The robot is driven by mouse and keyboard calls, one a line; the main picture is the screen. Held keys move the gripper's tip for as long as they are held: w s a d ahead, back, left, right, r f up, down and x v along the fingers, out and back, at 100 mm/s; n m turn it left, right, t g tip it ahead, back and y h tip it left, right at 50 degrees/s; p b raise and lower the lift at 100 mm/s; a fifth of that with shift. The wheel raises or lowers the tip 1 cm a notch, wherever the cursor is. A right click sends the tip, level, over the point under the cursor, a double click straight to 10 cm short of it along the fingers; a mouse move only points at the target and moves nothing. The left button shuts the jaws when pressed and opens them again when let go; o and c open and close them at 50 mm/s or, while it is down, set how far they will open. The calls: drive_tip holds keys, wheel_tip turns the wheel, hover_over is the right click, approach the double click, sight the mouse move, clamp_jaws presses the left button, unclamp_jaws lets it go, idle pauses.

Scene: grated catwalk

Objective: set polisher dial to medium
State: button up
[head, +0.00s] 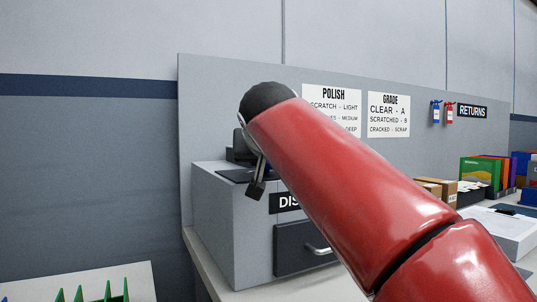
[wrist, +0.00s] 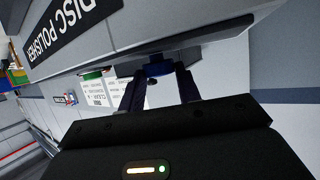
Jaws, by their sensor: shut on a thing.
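The disc polisher (head: 218,225) is a grey box on the bench in the head view, its label partly covered by my red arm. In the wrist view its body (wrist: 150,22) appears tilted, with the full "DISC POLISHER" label. A dark blue knob (wrist: 158,69), apparently the dial, sits between the fingers of my gripper (wrist: 160,76). My gripper is shut on it. Part of my gripper also shows above the polisher in the head view (head: 256,188). The dial is hidden in the head view, and I cannot read its setting.
A POLISH sign (head: 333,108) on the back panel lists light, medium and deep, partly covered by my arm. A drawer (head: 300,250) with a metal handle is in the polisher's front. Colourful cases (head: 480,172) and a cardboard box (head: 438,190) stand at the right.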

drive_tip(key=shift+a+m+g+h+p, duration=0.2)
drive_tip(key=shift+m+h+p, duration=0.1)
drive_tip(key=shift+m+h, duration=0.6)
drive_tip(key=shift+a+m+g+h+p, duration=0.15)
drive_tip(key=shift+m+g+h+p, duration=0.1)
drive_tip(key=shift+m+h, duration=0.6)
drive_tip(key=shift+f+h, duration=0.15)
drive_tip(key=shift+h, duration=0.2)
drive_tip(key=o, duration=1)
drive_tip(key=v, duration=0.7)
drive_tip(key=shift+s+a+r, duration=0.1)
drive_tip(key=shift+s+r, duration=0.15)
drive_tip(key=shift+s, duration=0.05)
